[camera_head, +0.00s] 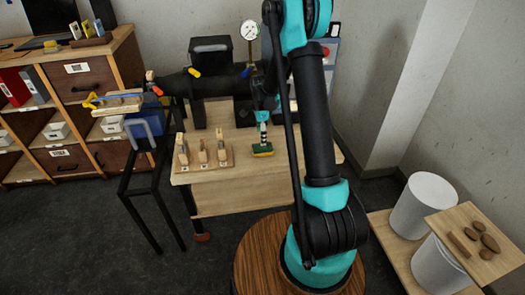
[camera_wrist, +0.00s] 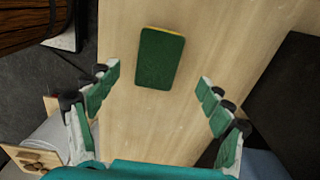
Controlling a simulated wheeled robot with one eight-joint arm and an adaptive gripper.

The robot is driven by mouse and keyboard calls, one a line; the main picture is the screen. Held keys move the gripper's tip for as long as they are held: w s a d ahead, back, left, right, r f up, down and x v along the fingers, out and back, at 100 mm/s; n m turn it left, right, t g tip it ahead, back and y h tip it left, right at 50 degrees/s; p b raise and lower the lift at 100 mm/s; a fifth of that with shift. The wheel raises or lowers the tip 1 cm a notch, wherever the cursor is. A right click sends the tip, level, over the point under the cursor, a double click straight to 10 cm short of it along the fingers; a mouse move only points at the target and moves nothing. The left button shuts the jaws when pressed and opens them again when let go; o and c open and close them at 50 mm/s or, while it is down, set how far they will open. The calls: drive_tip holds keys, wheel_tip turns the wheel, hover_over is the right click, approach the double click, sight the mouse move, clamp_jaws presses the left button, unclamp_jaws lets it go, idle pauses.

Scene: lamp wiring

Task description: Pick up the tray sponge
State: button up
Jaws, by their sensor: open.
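The sponge (camera_head: 262,150) is green with a yellow layer. It lies flat on the light wooden table near the front edge. In the wrist view its green face (camera_wrist: 160,60) shows, with a yellow strip along its far edge. My gripper (camera_head: 262,128) points down just above the sponge in the head view. In the wrist view my gripper (camera_wrist: 158,78) is open and empty, with its green-padded fingers spread on either side, apart from the sponge. I cannot tell the exact height gap.
Small wooden stands (camera_head: 203,154) are to the left on the table (camera_head: 235,200). Dark equipment (camera_head: 210,52) and a dial gauge (camera_head: 250,30) are behind. White bins (camera_head: 422,203) and a shelf with brown pieces (camera_head: 482,238) are at right. Bare tabletop surrounds the sponge.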

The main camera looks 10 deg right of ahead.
sight(263, 150)
drive_tip(key=shift+s+d+f, duration=0.1)
drive_tip(key=shift+d+f, duration=0.05)
drive_tip(key=shift+f, duration=3.2)
drive_tip(key=c, duration=0.8)
